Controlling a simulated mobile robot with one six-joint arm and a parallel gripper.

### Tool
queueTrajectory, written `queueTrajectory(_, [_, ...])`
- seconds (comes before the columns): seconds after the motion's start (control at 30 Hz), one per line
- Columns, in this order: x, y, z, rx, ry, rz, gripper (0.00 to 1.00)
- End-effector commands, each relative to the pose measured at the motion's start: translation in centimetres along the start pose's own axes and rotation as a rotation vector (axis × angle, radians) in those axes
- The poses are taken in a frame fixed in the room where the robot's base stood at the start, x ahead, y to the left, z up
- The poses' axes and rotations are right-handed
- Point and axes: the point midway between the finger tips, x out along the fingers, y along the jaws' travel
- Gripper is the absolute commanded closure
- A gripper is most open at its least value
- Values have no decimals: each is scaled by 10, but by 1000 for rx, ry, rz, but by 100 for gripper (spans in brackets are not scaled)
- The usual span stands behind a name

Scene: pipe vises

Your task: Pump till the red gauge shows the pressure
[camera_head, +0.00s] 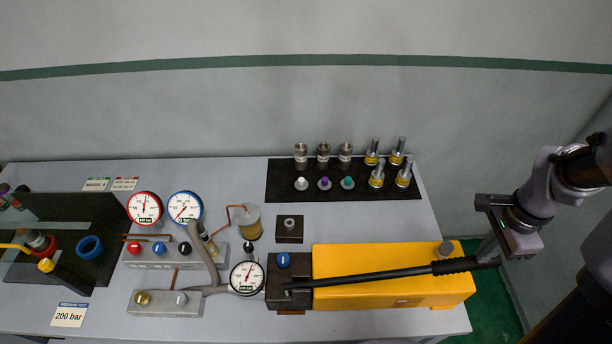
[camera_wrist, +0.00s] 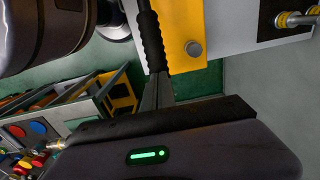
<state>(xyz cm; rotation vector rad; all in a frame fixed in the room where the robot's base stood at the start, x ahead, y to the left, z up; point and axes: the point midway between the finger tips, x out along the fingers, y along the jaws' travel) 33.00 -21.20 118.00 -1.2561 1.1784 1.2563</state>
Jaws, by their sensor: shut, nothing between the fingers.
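The yellow hand pump (camera_head: 390,285) lies at the table's right front. Its long black lever (camera_head: 385,275) is down, lying low along the pump body with its grip at the right end. The red-rimmed gauge (camera_head: 145,208) stands at the back left, its needle near the top; I cannot read its value. A card (camera_head: 69,315) reads "200 bar" under a pressure heading. My gripper (camera_head: 488,250) is shut and empty at the right, just past the table edge. In the wrist view its fingers (camera_wrist: 156,95) are by the end of the lever grip (camera_wrist: 151,40); contact is unclear.
A blue-rimmed gauge (camera_head: 185,207) stands beside the red one. A black-rimmed gauge (camera_head: 248,278) sits left of the pump. Red, blue and black knobs top a valve block (camera_head: 170,258). A black mat (camera_head: 280,181) holds several fittings at the back. Green floor (camera_head: 487,300) is free on the right.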

Motion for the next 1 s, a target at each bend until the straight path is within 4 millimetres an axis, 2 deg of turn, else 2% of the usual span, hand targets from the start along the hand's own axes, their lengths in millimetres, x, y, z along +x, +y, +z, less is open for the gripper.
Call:
queueTrajectory(0.03, [8,0,-1,1,-1,1,100])
queueTrajectory(0.2, [20,1,-4,1,-1,1,100])
queueTrajectory(0.57, [21,1,-5,0,-1,1,100])
queueTrajectory(1.0, [60,1,-12,0,-1,1,100])
